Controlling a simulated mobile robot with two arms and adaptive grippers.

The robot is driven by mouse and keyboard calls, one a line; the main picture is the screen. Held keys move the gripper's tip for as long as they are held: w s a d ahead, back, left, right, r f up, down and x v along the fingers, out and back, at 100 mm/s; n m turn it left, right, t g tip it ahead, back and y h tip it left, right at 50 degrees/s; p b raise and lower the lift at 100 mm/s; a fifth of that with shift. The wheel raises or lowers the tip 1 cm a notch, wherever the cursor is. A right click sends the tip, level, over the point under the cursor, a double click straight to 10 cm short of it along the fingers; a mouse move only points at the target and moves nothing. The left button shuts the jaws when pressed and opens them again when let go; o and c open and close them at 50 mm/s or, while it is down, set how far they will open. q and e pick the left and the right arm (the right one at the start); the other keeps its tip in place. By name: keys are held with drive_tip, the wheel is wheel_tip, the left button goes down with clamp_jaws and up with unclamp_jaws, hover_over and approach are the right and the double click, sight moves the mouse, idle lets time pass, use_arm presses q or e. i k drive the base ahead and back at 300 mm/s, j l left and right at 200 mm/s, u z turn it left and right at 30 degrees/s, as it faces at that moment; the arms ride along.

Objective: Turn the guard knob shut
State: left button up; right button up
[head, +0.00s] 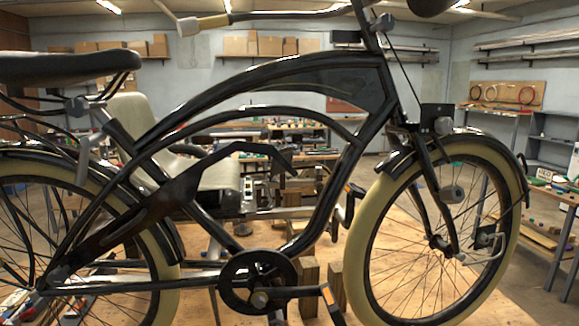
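A black guard-like plate (175,197) runs from near the rear hub up to the middle of the frame. Its far end is forked or hooked and stands above the chainring (258,282), apart from it. I cannot tell for sure which part is the guard knob. A grey hub piece (260,299) is at the chainring's centre. Neither of my grippers shows in the head view.
The black frame (270,75) with its cream front tyre (366,250) and dark saddle (60,67) fills the foreground. A grey seat (219,172) stands behind it. Wooden blocks (309,272) stand below. Benches and shelves line the walls; floor shows at right.

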sight(57, 277)
drive_tip(key=u, duration=1.25)
drive_tip(key=k+j, duration=0.05)
drive_tip(key=j, duration=0.05)
